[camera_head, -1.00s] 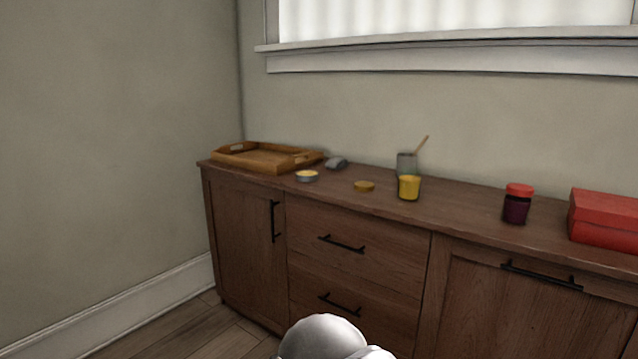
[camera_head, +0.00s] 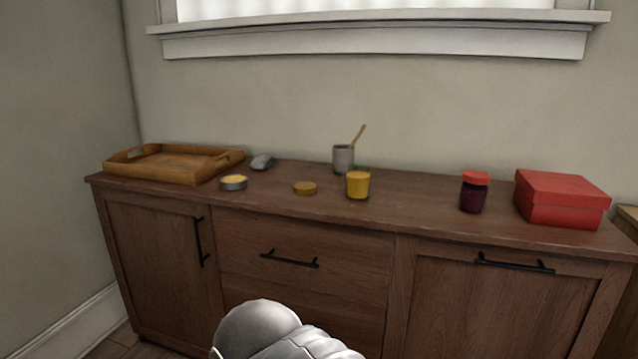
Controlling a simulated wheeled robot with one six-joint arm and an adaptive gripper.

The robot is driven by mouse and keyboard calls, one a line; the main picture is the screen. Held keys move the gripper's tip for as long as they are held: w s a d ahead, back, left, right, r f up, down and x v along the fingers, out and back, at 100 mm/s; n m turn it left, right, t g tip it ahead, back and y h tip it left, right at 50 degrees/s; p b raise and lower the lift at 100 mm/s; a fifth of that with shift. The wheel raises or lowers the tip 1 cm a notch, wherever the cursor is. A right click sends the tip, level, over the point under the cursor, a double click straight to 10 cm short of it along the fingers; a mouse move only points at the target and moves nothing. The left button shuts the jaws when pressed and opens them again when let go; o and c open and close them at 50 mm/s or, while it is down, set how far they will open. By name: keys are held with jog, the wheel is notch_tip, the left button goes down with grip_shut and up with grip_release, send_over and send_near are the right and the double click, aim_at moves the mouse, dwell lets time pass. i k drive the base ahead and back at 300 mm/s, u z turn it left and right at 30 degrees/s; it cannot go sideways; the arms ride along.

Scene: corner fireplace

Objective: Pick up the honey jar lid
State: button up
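A small flat round golden-brown lid (camera_head: 305,188) lies on the wooden sideboard top, near the middle. Just right of it stands an open-looking yellow jar (camera_head: 358,185), apart from the lid. Which of these belongs to the honey is judged only by the matching colour. A part of my arm shows at the bottom of the picture, below and in front of the drawers. My gripper itself is not in view.
On the sideboard (camera_head: 430,212) stand a wooden tray (camera_head: 172,165), a shallow tin (camera_head: 234,183), a grey mouse-like object (camera_head: 262,162), a grey cup (camera_head: 343,159) with a wooden stick, a dark red-lidded jar (camera_head: 474,192) and a red box (camera_head: 562,199). The front edge before the lid is clear.

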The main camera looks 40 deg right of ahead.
aim_at(304, 189)
jog(key=z, duration=0.65)
jog(key=i, duration=0.6)
jog(key=z, duration=0.6)
